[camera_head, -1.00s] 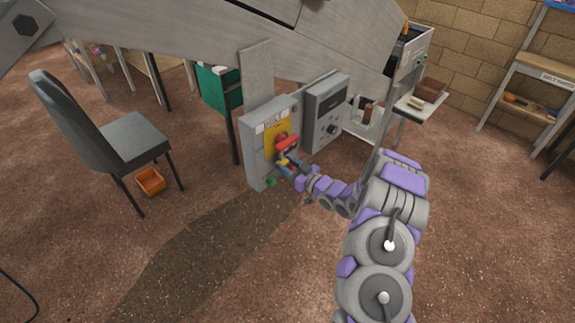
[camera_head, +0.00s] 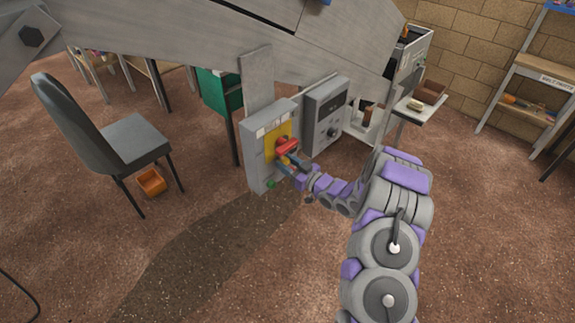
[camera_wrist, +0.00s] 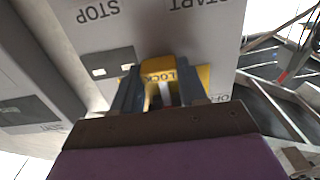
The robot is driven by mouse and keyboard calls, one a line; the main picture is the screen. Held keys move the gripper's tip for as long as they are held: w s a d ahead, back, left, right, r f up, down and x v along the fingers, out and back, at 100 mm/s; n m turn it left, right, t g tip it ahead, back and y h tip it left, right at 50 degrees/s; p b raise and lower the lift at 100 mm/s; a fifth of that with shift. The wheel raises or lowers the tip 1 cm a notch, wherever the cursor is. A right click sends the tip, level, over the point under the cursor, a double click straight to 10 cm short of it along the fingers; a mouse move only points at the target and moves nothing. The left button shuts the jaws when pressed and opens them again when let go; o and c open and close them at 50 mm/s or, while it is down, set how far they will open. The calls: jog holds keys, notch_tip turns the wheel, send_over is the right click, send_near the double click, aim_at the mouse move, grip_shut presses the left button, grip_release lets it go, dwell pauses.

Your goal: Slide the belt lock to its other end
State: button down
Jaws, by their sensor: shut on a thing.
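The belt lock is a red handle (camera_head: 288,146) on a yellow plate on the front of a grey control box (camera_head: 258,160). In the wrist view, the yellow plate marked LOCK (camera_wrist: 160,76) shows upside down beyond the fingers. My gripper (camera_head: 291,157) reaches the handle from the lower right, its fingers against it. In the wrist view, my gripper (camera_wrist: 160,90) has its two dark fingers on either side of a narrow part of the lock, shut on it. The fingers hide much of the handle, and its exact slide position cannot be told.
STOP (camera_wrist: 98,12) and START (camera_wrist: 200,5) labels show in the wrist view. A green button (camera_head: 271,184) sits low on the box. A second grey box (camera_head: 326,110) stands close on the right. A big grey machine beam (camera_head: 190,45) overhangs. The floor in front is clear.

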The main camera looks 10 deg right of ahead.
jog(key=shift+w+d+r, duration=0.1)
jog(key=shift+r, duration=0.15)
jog(key=c, duration=0.8)
grip_release()
jog(key=shift+r, duration=0.1)
jog(key=shift+o, duration=1)
jog(key=p+v, duration=0.1)
jog(key=v, duration=1.6)
jog(key=shift+s+d+f+p, duration=0.15)
jog(key=shift+s+f+p, duration=0.05)
jog(key=shift+f+p, duration=0.2)
jog(key=shift+w, duration=0.15)
